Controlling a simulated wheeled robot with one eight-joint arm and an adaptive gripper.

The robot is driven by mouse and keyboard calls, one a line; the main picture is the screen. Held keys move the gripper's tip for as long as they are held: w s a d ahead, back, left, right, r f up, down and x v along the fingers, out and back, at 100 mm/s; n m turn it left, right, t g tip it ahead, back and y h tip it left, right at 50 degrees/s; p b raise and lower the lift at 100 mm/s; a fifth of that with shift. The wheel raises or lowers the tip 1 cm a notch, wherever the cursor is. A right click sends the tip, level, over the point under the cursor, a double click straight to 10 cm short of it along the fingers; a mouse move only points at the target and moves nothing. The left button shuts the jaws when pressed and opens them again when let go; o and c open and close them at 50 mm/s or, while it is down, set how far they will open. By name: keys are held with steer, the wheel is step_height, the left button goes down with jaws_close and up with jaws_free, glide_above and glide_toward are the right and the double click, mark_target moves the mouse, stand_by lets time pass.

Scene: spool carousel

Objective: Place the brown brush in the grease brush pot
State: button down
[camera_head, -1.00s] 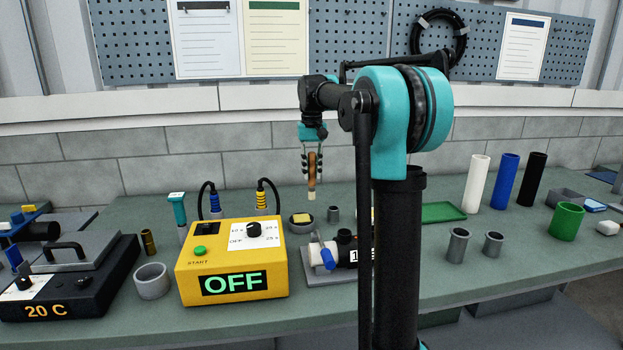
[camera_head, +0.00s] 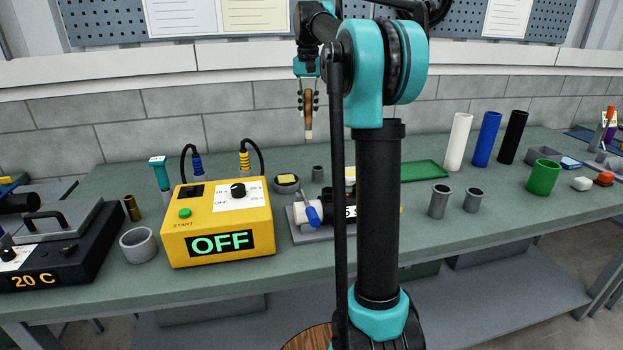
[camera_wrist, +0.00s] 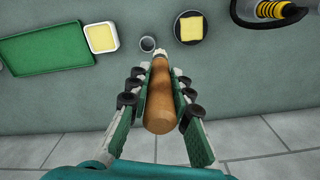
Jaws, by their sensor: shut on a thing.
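My gripper (camera_head: 309,102) is shut on the brown brush (camera_head: 308,115) and holds it upright above the back of the bench, light tip down. In the wrist view my gripper (camera_wrist: 157,90) has its fingers on both sides of the brush's wooden handle (camera_wrist: 159,105). A small grey pot (camera_head: 318,174) stands on the bench below and slightly right of the brush in the head view. In the wrist view the grey pot (camera_wrist: 148,43) shows just beyond the brush's tip, apart from it. No label shows which vessel is the grease brush pot.
A dark dish with a yellow block (camera_head: 286,184) stands left of the small pot. A yellow OFF box (camera_head: 217,225) and a valve assembly (camera_head: 315,212) stand in front. Two grey cups (camera_head: 439,201) (camera_head: 472,199), a green tray (camera_head: 424,171) and a green cup (camera_head: 544,178) are right.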

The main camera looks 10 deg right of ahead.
steer(key=d+r+m, duration=0.3)
step_height(320, 180, down, 20)
steer(key=shift+w+d+r, duration=0.15)
steer(key=shift+w+r, duration=0.1)
steer(key=shift+w, duration=0.1)
steer(key=c, duration=1.8)
jaws_free()
steer(key=shift+f, duration=0.15)
steer(key=shift+c, duration=0.2)
steer(key=o, duration=0.5)
step_height(320, 180, up, 12)
steer(key=shift+r, duration=0.2)
